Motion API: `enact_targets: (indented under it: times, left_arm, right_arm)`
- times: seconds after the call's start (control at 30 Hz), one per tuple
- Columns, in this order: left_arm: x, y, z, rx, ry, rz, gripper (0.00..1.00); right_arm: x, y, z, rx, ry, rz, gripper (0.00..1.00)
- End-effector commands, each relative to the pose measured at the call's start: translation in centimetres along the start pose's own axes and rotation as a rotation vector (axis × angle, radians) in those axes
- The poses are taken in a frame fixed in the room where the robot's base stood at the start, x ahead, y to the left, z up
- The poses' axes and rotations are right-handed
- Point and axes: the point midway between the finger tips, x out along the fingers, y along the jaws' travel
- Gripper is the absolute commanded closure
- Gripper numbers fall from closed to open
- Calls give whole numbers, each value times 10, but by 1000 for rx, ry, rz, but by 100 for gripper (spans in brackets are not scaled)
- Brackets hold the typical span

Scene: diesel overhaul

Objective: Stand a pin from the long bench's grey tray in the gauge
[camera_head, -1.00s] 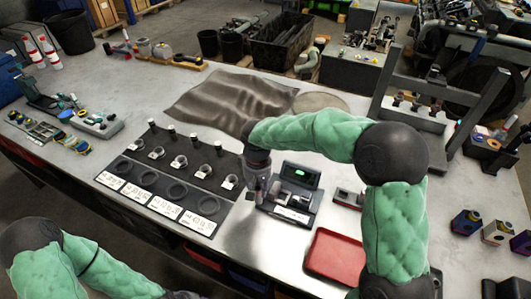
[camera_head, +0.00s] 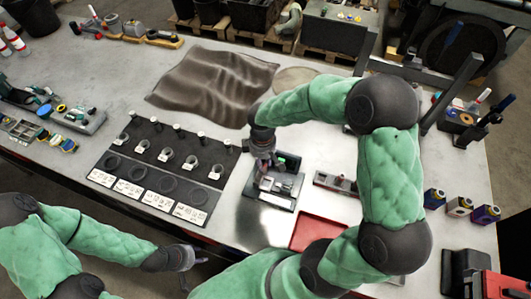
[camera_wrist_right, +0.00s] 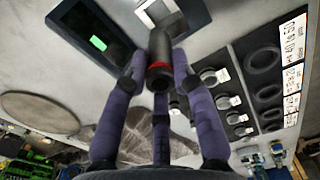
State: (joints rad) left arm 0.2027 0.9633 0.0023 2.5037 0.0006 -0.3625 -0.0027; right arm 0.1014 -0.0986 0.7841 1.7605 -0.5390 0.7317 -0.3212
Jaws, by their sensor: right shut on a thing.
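My right gripper (camera_head: 264,160) is over the back left part of the gauge (camera_head: 268,201), a dark block with a lit green display. In the right wrist view the gripper (camera_wrist_right: 160,82) is shut on a dark cylindrical pin with a red band (camera_wrist_right: 160,47). The gauge's display housing (camera_wrist_right: 84,24) shows at the top left there. Fingers hide part of the gauge, and I cannot tell whether the pin touches it. The grey tray (camera_head: 322,178) lies to the gauge's right with small parts in it. My left gripper (camera_head: 194,262) is empty, fingers apart, off the bench's front edge.
A black mat (camera_head: 150,147) with rings, labelled cards and upright pegs lies left of the gauge. A red tray (camera_head: 318,229) is in front right. A brown cloth (camera_head: 212,85) and a round mat (camera_head: 298,78) lie behind. Bare bench lies between the gauge and the grey tray.

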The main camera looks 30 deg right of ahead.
Motion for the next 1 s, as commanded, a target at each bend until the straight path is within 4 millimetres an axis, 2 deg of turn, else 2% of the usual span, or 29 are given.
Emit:
enact_targets:
  times: [0.03,0.23,1.0]
  left_arm:
    - [-9,3,0,0,0,0,60]
    - [-14,5,1,0,0,0,60]
    - [11,-4,0,0,0,0,60]
  right_arm:
    - [-6,-1,4,-21,1,-1,100]
    - [-5,-2,10,-74,2,-2,100]
    - [31,-3,10,-76,2,-1,100]
